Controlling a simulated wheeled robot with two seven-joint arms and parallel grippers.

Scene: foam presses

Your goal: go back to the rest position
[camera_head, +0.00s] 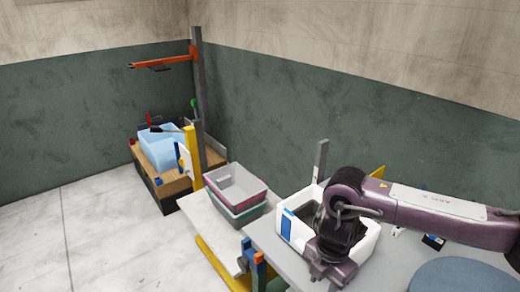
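My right arm comes in from the right edge and bends down over a white open-topped box (367,245) on a grey table. The arm's lower end, where my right gripper (330,268) seems to be, is at the front of this box. Its fingers cannot be made out, and I cannot tell whether they hold anything. The arm hides much of the box's inside. My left arm and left gripper are not in view.
Stacked pink and green bins (238,183) stand on a white surface (206,218) left of the grey table (272,243). The floor (95,235) at left is clear.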

